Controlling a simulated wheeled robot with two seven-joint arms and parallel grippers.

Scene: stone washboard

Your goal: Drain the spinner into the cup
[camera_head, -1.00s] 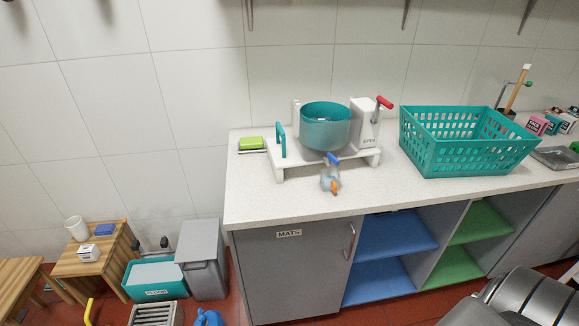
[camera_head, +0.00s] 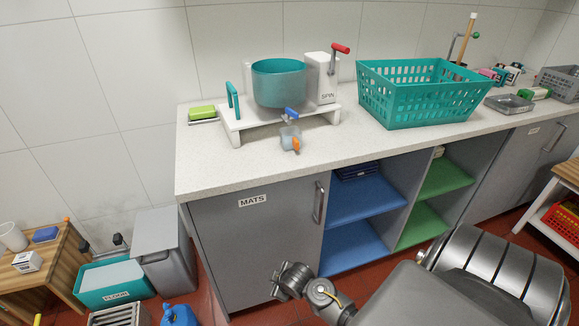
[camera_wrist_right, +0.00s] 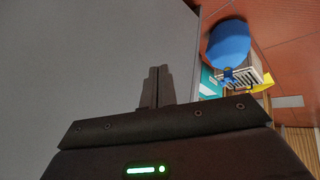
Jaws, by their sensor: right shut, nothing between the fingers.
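The spinner, a teal bowl (camera_head: 278,84) on a white stand (camera_head: 236,126), sits on the counter in the head view. A white SPIN housing (camera_head: 321,80) with a red-handled crank stands at its right. A blue tap (camera_head: 291,113) shows at the stand's front. A small translucent bluish cup (camera_head: 287,135) with an orange part is just below the tap; its contents cannot be made out. My right gripper (camera_head: 278,284) is low in front of the grey cabinet, well below the counter top. In the right wrist view its fingers (camera_wrist_right: 157,88) are together and empty. My left gripper is out of view.
A teal basket (camera_head: 425,100) stands right of the spinner, and a green sponge (camera_head: 202,112) lies left of it. The counter's front strip is clear. Open shelves (camera_head: 365,200) are beneath. In the right wrist view, a blue jug (camera_wrist_right: 228,42) is on the red floor.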

